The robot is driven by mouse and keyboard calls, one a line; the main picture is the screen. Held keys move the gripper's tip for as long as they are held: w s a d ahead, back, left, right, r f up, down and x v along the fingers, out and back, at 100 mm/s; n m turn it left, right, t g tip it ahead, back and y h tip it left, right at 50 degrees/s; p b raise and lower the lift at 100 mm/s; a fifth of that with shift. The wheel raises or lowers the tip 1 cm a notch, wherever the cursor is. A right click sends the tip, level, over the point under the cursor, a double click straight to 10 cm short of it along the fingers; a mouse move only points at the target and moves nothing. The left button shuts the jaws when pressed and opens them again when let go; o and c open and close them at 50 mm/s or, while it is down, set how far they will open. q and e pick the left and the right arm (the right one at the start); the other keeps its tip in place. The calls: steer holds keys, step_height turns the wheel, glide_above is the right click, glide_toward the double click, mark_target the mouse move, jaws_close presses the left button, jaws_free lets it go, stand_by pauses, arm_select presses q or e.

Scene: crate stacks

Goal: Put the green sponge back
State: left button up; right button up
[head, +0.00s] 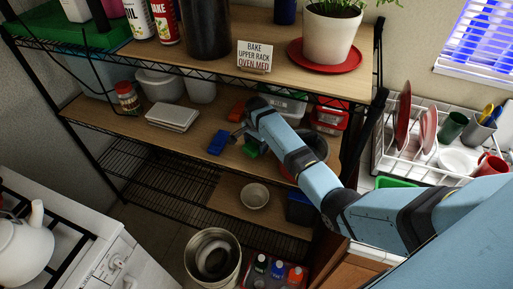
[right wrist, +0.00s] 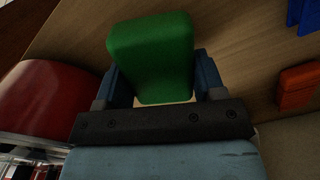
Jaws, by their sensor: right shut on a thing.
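The green sponge (right wrist: 152,50) is between the two fingers of my right gripper (right wrist: 162,82) in the right wrist view. The gripper is shut on it, and most of the sponge sticks out past the fingers. In the head view my right gripper (head: 242,136) is at the middle shelf, with part of the green sponge (head: 250,148) showing beside it. I cannot tell whether the sponge touches the shelf board. My left gripper is not in view.
On the middle shelf (head: 190,145), a blue block (head: 217,142) and an orange-red block (head: 236,111) lie near the gripper. A red rounded object (right wrist: 45,100) is close by in the wrist view. Clear-sided containers stand behind. The upper shelf (head: 275,73) hangs above.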

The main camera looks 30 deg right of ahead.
step_height(320, 180, down, 2)
steer(key=shift+f, duration=0.15)
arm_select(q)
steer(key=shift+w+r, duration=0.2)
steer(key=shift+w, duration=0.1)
arm_select(e)
steer(key=shift+f, duration=0.2)
steer(key=o, duration=0.9)
steer(key=shift+c, duration=0.2)
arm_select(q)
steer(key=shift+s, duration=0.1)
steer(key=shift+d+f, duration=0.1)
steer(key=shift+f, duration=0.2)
arm_select(e)
steer(key=shift+r, duration=3.9)
